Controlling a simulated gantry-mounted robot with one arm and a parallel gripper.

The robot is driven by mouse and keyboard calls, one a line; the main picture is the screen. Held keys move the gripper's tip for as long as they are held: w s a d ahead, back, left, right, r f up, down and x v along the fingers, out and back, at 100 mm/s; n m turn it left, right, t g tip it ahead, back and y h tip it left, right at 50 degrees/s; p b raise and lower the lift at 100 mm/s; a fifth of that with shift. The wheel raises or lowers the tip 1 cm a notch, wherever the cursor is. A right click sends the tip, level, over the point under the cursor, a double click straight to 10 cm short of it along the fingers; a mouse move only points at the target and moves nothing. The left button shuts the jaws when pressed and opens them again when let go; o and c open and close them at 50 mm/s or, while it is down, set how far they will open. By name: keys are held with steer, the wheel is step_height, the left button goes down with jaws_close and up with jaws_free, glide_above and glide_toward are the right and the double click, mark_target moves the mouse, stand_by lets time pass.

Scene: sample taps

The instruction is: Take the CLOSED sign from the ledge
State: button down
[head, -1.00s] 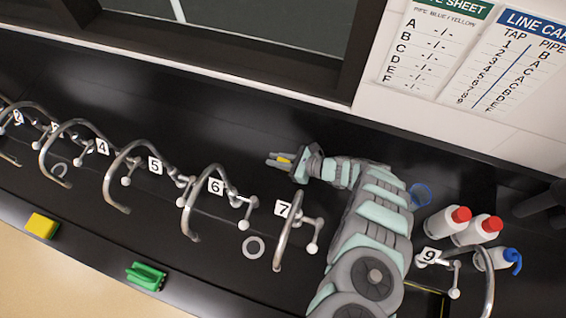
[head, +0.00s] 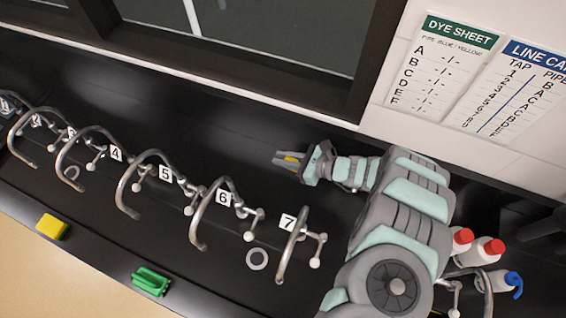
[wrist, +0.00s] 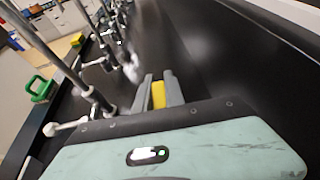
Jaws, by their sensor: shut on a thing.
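My gripper (head: 281,160) is above the black bench, behind tap 7 in the head view, pointing left. Its two grey fingers are shut on a small yellow thing (head: 292,159), which also shows between the fingers in the wrist view (wrist: 158,95). Most of it is hidden by the fingers, and I cannot read any lettering on it. I cannot tell whether it is the CLOSED sign. No other sign reading CLOSED shows in either view.
A row of curved metal taps with number plates, such as tap 7 (head: 291,246), runs along the bench. A yellow sponge (head: 51,226) and green clip-like thing (head: 151,281) lie at the front edge. Bottles (head: 488,250) stand right, partly behind my arm. The back strip is clear.

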step_height(320, 180, up, 10)
steer(key=p, duration=0.8)
